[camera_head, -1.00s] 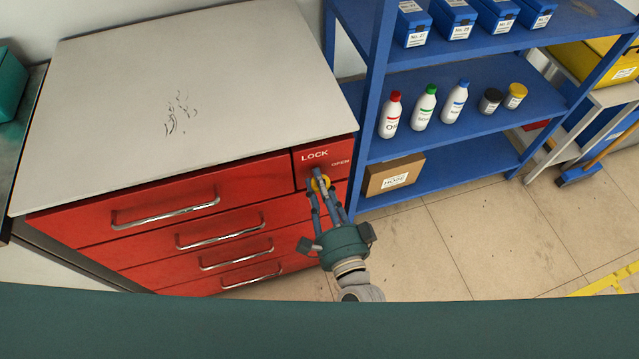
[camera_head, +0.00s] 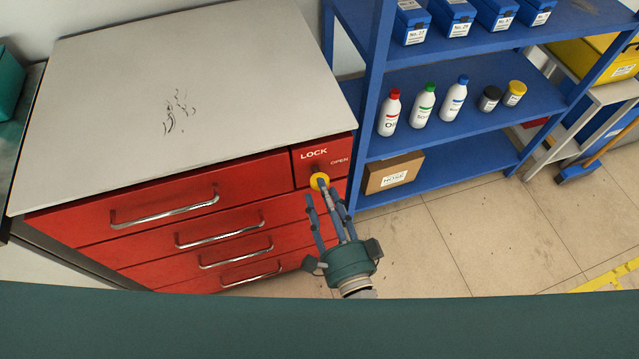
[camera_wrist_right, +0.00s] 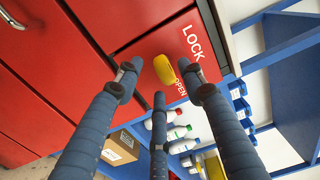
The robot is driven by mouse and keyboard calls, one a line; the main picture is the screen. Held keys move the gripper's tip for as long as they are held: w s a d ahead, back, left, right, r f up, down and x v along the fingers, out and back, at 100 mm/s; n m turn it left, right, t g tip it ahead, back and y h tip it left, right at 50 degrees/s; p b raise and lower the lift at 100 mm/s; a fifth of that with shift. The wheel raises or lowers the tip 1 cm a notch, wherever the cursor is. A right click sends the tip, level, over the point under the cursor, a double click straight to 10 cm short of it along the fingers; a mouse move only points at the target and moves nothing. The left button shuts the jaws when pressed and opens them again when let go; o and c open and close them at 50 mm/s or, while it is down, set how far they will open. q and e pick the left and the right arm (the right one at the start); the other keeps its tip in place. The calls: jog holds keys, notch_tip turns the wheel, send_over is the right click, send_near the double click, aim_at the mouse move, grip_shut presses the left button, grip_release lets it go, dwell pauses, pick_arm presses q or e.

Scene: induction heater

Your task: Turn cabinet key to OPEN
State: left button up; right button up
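The red cabinet (camera_head: 110,225) has a yellow key (camera_head: 319,181) on its upper right panel, below the white LOCK label and beside the OPEN label. The key also shows in the wrist view (camera_wrist_right: 166,70), near the OPEN lettering; its exact turn angle is hard to tell. My right gripper (camera_head: 328,198) is just in front of the key, with its three fingers spread apart. In the wrist view the gripper (camera_wrist_right: 163,88) is open and empty, and the key lies beyond the fingertips. A finger overlaps the key's edge in the head view; contact cannot be told. My left gripper is out of view.
A blue shelf (camera_head: 372,110) stands right of the cabinet with bottles, small blue boxes and a cardboard box (camera_head: 394,173). The cabinet drawers have protruding metal handles (camera_head: 165,208). Floor in front of the shelf is clear.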

jog(key=v, duration=0.8)
